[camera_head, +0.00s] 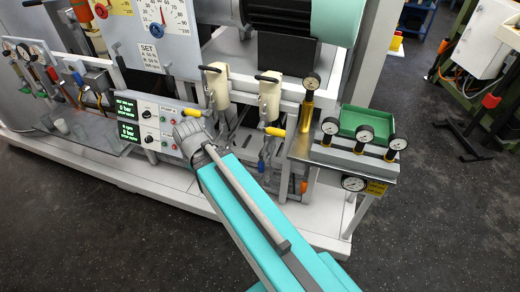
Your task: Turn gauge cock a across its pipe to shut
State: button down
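I cannot tell which fitting is gauge cock a, as no label for it is readable. One yellow lever (192,112) shows just above the grey end of my arm, and another yellow lever (275,131) lies to its right, below a cream-coloured body (269,98). My gripper (189,133) is at the grey end of my teal arm, in front of the control panel. Its fingers are not clear from this angle, so I cannot see whether they are open or touch anything. My arm hides part of the rig's lower front.
Several round gauges stand at the right around a green tray (366,124) on a metal shelf (340,158). More gauges (24,52) with coloured handles are at the far left. A panel with green displays (129,131) is left of my gripper. Dark floor (440,230) at the right is clear.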

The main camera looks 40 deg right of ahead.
aim_at(304, 184)
jog(key=z, duration=1.35)
